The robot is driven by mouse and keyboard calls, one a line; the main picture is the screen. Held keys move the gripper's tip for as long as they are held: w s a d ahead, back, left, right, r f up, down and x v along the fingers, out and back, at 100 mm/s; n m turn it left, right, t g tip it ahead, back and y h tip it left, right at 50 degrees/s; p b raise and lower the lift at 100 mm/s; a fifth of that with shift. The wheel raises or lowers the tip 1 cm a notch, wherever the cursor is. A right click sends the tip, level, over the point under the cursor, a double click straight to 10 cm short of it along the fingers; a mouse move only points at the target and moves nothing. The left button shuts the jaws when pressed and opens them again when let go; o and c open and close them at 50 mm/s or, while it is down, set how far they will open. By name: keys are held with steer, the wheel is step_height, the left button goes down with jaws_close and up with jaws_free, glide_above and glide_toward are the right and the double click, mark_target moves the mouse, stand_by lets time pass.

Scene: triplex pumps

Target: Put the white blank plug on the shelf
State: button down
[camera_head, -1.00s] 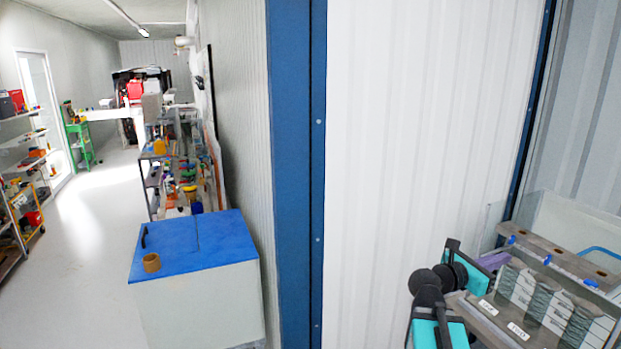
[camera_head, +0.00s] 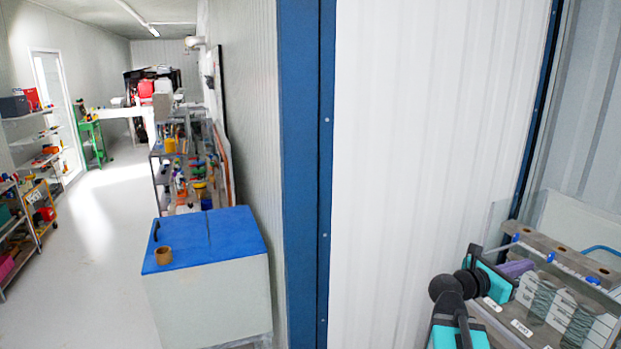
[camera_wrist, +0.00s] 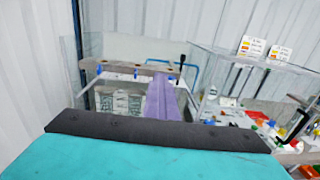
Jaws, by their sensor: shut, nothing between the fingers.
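I cannot make out the white blank plug in either view. My gripper, teal with a dark edge, fills the bottom of the wrist view (camera_wrist: 155,128); it is shut and nothing shows held. Teal and black parts of my arm show at lower right in the head view. Which shelf is meant is unclear. A shelf unit with coloured items (camera_head: 45,135) stands against the left wall, and another loaded shelf (camera_head: 157,182) stands further back, behind the blue-topped box.
A white box with a blue lid (camera_head: 215,235) carries a small brown cup (camera_head: 164,256). A blue post (camera_head: 305,170) and white wall panel stand close on the right. The floor (camera_head: 95,270) at left is clear. A purple object (camera_wrist: 166,100) lies ahead in the wrist view.

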steer(key=shift+s+d, duration=0.1)
steer(key=shift+s+d, duration=0.15)
steer(key=shift+s, duration=0.1)
stand_by(0.5)
steer(key=shift+f, duration=0.1)
